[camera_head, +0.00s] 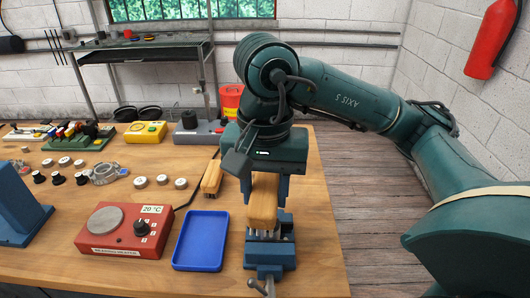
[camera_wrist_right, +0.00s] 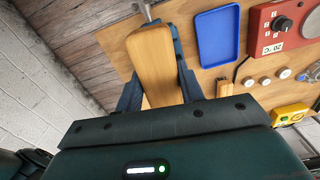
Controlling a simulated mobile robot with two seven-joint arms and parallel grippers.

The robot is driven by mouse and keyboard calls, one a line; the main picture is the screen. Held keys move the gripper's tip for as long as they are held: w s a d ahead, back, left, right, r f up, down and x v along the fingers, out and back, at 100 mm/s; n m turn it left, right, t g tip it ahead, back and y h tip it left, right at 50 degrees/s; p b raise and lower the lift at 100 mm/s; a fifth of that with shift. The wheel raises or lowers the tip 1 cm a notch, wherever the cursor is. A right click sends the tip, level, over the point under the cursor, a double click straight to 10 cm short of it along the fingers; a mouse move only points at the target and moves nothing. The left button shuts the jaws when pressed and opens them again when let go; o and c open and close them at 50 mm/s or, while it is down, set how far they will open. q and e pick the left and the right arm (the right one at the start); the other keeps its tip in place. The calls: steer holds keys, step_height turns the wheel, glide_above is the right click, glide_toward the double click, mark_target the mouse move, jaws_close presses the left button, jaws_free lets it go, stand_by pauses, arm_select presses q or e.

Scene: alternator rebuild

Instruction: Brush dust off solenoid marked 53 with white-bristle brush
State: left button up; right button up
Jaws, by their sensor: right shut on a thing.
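My right gripper (camera_head: 265,187) is shut on a wooden-handled brush (camera_head: 263,204), which hangs upright with its bristles down. In the right wrist view the wooden handle (camera_wrist_right: 152,55) lies between the fingers (camera_wrist_right: 160,90). What the vise holds is hidden. A second wooden brush (camera_head: 211,178) lies on the table to the left. Several small round parts with pale tops (camera_head: 140,182) stand further left; no number 53 is readable. My left gripper is out of view.
A blue tray (camera_head: 201,241) lies left of the vise. A red heater box (camera_head: 125,229) marked 20 °C and a blue stand (camera_head: 18,212) are further left. A grey box (camera_head: 199,131) and a yellow box (camera_head: 145,132) stand behind. The table's right edge is close to the vise.

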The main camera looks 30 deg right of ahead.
steer(key=shift+s+r+p, duration=0.1)
steer(key=shift+r+p, duration=0.5)
steer(key=shift+r, duration=0.35)
steer(key=shift+r+p, duration=0.6)
steer(key=shift+r, duration=0.15)
steer(key=shift+r+p, duration=0.35)
steer(key=shift+r, duration=0.15)
steer(key=shift+r+p, duration=0.4)
steer(key=shift+r, duration=0.3)
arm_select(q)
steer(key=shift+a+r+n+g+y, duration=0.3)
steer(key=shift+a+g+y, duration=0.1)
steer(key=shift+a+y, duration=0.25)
